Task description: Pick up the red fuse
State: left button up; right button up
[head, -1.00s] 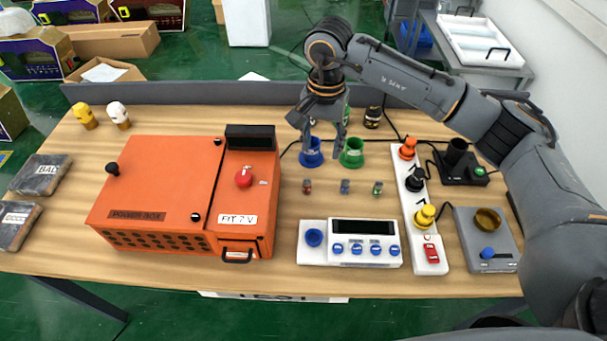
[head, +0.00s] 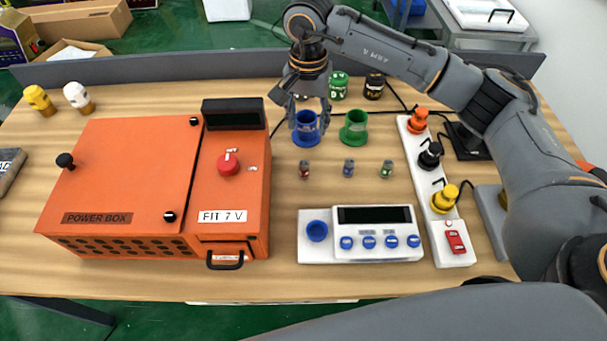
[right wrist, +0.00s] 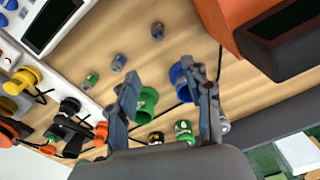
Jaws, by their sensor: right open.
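The red fuse (head: 304,169) is a small cylinder standing on the table, leftmost in a row with a blue fuse (head: 348,168) and a green fuse (head: 386,169). In the right wrist view the red fuse (right wrist: 157,31) is near the top, beyond my fingers. My right gripper (head: 308,110) is open and empty; in the head view it overlaps the blue cup (head: 306,128), behind the red fuse. Its two fingers (right wrist: 160,85) show apart in the right wrist view. My left gripper is not in view.
An orange power box (head: 120,180) stands left of the fuses. A green cup (head: 354,127) stands behind them. A white meter (head: 375,218) lies in front, and a white strip with knobs (head: 447,225) stands right. Bare table surrounds the fuses.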

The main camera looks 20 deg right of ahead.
aim_at(304, 164)
notch_tip(304, 164, down, 8)
jog(key=shift+s+r+p, duration=0.1)
jog(key=shift+p, duration=1.1)
jog(key=shift+f, duration=0.35)
jog(key=f+p, duration=0.1)
jog(key=s+f+p, duration=0.1)
jog(key=f, duration=0.1)
jog(key=a+f, duration=0.1)
jog(key=shift+s+a+f+p, duration=0.1)
jog(key=shift+s+f+p, duration=0.15)
jog(key=shift+p, duration=0.15)
jog(key=shift+w+f, duration=0.1)
jog(key=shift+f, duration=0.4)
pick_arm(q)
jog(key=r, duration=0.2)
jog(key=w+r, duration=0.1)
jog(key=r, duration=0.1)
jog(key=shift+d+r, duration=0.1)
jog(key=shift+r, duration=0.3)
pick_arm(e)
grip_shut()
